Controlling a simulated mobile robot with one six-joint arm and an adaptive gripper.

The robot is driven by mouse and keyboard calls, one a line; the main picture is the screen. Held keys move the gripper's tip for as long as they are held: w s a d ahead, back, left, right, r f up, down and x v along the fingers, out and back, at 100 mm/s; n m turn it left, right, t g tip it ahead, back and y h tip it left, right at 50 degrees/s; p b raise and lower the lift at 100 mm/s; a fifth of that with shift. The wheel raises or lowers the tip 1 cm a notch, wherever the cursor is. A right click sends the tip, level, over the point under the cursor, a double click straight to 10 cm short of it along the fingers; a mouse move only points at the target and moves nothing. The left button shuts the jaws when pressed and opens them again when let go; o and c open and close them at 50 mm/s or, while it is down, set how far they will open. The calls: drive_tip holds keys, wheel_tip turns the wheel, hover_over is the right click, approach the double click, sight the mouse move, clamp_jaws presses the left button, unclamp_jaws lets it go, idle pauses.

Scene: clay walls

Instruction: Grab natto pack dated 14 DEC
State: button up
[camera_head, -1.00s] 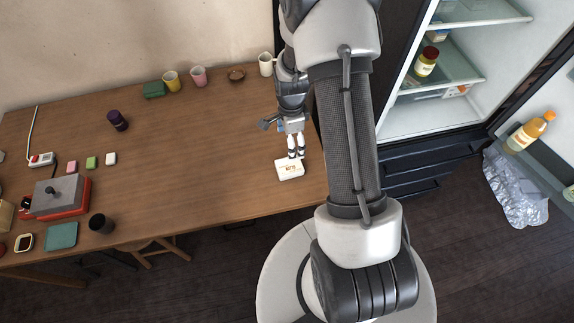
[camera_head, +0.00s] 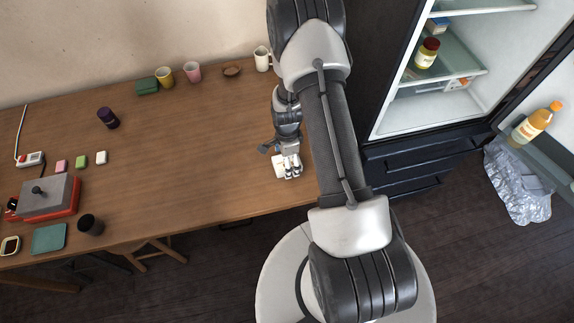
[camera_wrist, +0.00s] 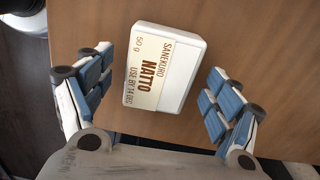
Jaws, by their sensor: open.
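A white natto pack (camera_wrist: 163,67) lies on the wooden table in the wrist view. Its label reads "SANEKURO NATTO 50 g USE BY 14 DEC". My gripper (camera_wrist: 155,100) is open, with one blue-padded finger on each side of the pack and a gap on both sides. In the head view the pack (camera_head: 279,167) is partly hidden by my gripper (camera_head: 291,172), which is over the right end of the table.
A red and grey appliance (camera_head: 48,197) sits far left. The table's middle is clear.

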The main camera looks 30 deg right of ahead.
drive_tip(key=shift+f, duration=0.7)
drive_tip(key=shift+c, duration=0.3)
drive_tip(key=shift+r, duration=0.1)
drive_tip(key=c, duration=1.3)
drive_tip(key=shift+o, duration=0.2)
